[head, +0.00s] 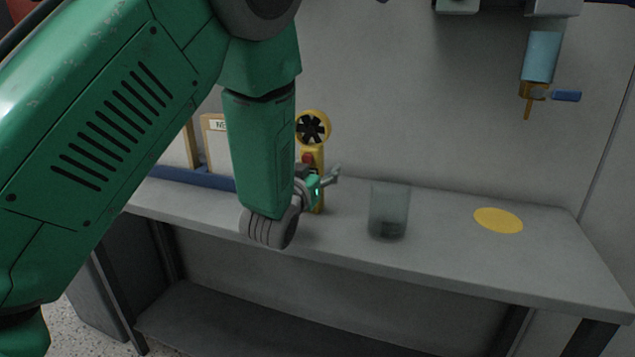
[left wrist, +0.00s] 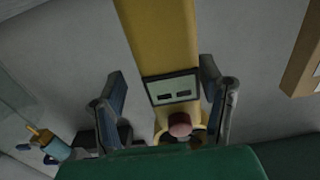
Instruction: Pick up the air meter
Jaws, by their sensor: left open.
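The air meter (head: 312,128) is yellow with a round black fan head and a red button on its body. It stands upright on the grey workbench, partly hidden by my left arm and gripper. My left gripper (head: 325,178) is open at its lower body. A gap shows beside the left finger; contact at the right finger cannot be told. My right gripper is not in view.
A clear glass (head: 389,212) stands on the workbench (head: 440,240) right of the gripper. A yellow disc (head: 498,220) lies farther right. A blue dispenser (head: 541,58) hangs on the wall. A wooden holder (head: 214,140) stands left of the meter, behind my arm.

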